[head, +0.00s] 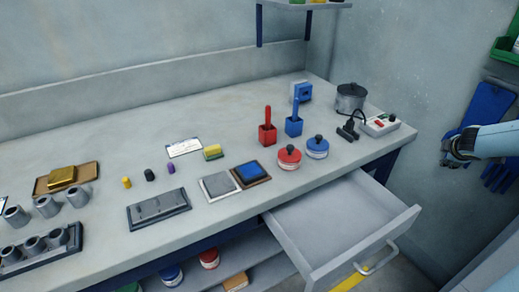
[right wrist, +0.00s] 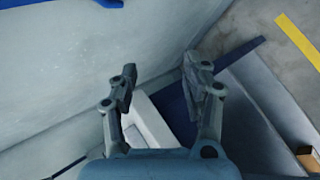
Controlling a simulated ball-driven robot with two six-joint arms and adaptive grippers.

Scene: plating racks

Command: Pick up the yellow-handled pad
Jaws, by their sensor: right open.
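No pad with a plainly separate yellow handle can be made out. The closest match is a small yellow-and-green block (head: 212,152), lying mid-bench in the head view behind two flat square plates. My right gripper (head: 455,152) is far to its right, past the bench's right end and in front of the wall. In the right wrist view the right gripper (right wrist: 165,82) has its fingers spread with nothing between them. The block is not in the right wrist view. My left gripper is not in view.
An open drawer (head: 340,222) juts from the bench front. Red and blue holders (head: 267,135), round lidded tins (head: 289,158), a dark pot (head: 350,98) and a switch box (head: 381,125) stand right of the block.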

